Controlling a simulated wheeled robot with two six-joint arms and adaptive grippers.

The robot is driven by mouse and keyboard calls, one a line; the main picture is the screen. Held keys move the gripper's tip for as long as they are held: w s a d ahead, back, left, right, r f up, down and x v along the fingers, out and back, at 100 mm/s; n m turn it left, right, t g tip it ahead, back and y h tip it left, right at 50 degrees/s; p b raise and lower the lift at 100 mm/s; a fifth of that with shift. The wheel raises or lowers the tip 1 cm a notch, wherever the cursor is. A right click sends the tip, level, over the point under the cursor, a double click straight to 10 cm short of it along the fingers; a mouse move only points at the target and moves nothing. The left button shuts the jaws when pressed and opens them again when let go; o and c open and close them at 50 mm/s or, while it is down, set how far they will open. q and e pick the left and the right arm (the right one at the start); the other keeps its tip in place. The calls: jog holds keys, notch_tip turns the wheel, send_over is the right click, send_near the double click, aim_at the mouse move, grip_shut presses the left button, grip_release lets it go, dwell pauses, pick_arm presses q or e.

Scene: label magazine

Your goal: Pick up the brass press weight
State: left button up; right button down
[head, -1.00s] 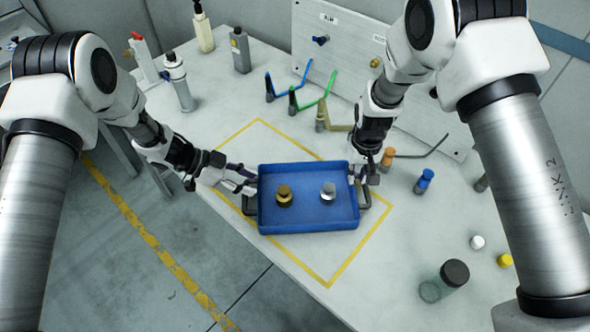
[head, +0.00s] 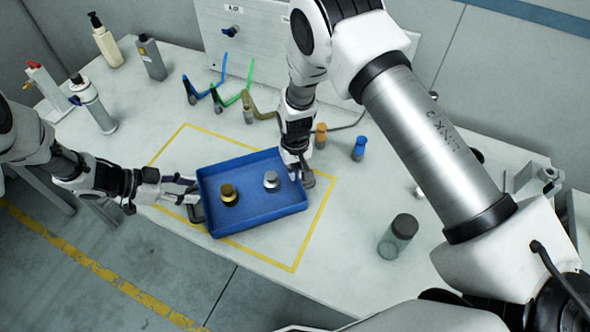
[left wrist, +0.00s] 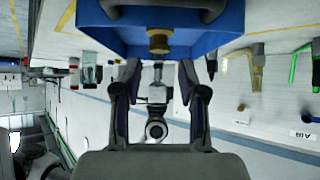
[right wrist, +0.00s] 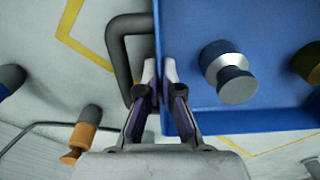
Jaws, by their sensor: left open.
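The brass press weight (head: 229,196) stands upright in the left half of a blue tray (head: 262,217). It also shows in the left wrist view (left wrist: 159,41), beyond the tray's near wall, and is cut off at the right edge of the right wrist view (right wrist: 310,62). My left gripper (head: 197,190) is open and empty just outside the tray's left side, near its dark handle (left wrist: 160,14). My right gripper (right wrist: 160,70) is at the tray's right side, fingers close together with the tray wall between them.
A silver weight (head: 271,180) stands in the tray, right of the brass one. A yellow outline (head: 317,229) surrounds the tray on the white table. Bottles (head: 105,40) stand at the back left. A clear jar (head: 397,237) stands to the right.

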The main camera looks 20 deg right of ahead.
dwell(0.4)
pick_arm(q)
jog(key=o, duration=0.6)
jog(key=m+g+y, duration=0.2)
jog(key=m+y, duration=0.3)
jog(key=y, duration=0.2)
send_near(224, 188)
jog(key=shift+h, duration=0.3)
jog(key=x, duration=0.6)
jog(key=shift+s, duration=0.3)
jog(key=shift+w+a+x, duration=0.1)
jog(key=shift+a+x, duration=0.05)
jog(key=shift+x, duration=1.25)
jog(key=shift+w+a+x, duration=0.1)
jog(key=shift+w+x, duration=0.05)
jog(key=shift+x, duration=1.25)
